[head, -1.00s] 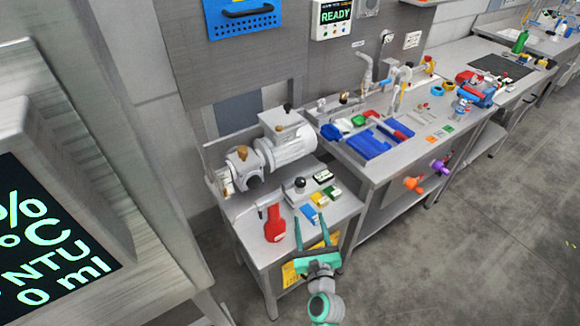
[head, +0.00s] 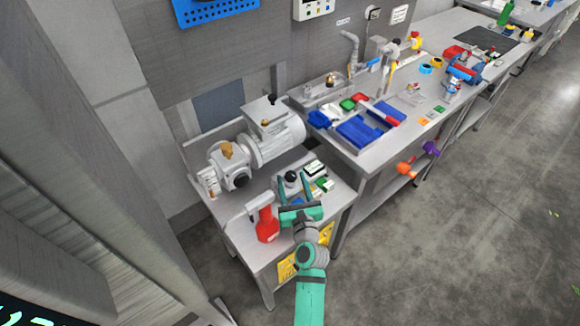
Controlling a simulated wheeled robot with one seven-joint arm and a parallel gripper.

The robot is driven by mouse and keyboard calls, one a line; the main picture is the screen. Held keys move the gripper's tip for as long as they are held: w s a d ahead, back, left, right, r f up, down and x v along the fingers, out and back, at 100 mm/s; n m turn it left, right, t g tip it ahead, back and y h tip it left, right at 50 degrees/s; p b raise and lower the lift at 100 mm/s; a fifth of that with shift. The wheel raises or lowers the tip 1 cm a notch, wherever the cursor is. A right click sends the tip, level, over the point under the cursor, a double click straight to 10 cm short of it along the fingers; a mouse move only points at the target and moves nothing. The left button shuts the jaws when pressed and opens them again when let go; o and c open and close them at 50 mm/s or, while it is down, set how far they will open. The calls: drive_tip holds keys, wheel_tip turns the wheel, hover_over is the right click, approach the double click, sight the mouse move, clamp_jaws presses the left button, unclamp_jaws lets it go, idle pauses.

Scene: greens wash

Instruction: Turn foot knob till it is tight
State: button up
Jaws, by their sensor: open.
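A dark round knob (head: 291,176) stands on a pale base on the small steel bench (head: 240,235), right of the red-handled part; it looks like the foot knob. My gripper (head: 292,180) is open, with its green fingers reaching over the bench on either side of the knob. I cannot tell whether the fingers touch it. The palm hides part of the bench front and the lower part of the knob's base. How tight the knob is does not show.
A grey motor and pump (head: 270,135) stand behind the knob. A red-handled part (head: 267,225) is close on the left, and small coloured blocks (head: 322,184) are close on the right. A longer bench with a blue tray (head: 365,132) extends right. The floor at right is clear.

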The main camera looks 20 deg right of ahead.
sight(289, 171)
drive_tip(key=w, duration=0.4)
drive_tip(key=shift+w+d+r, duration=0.1)
drive_tip(key=shift+w+d, duration=0.2)
drive_tip(key=shift+w, duration=0.4)
drive_tip(key=shift+w+d, duration=0.15)
drive_tip(key=shift+w, duration=0.35)
drive_tip(key=c, duration=1)
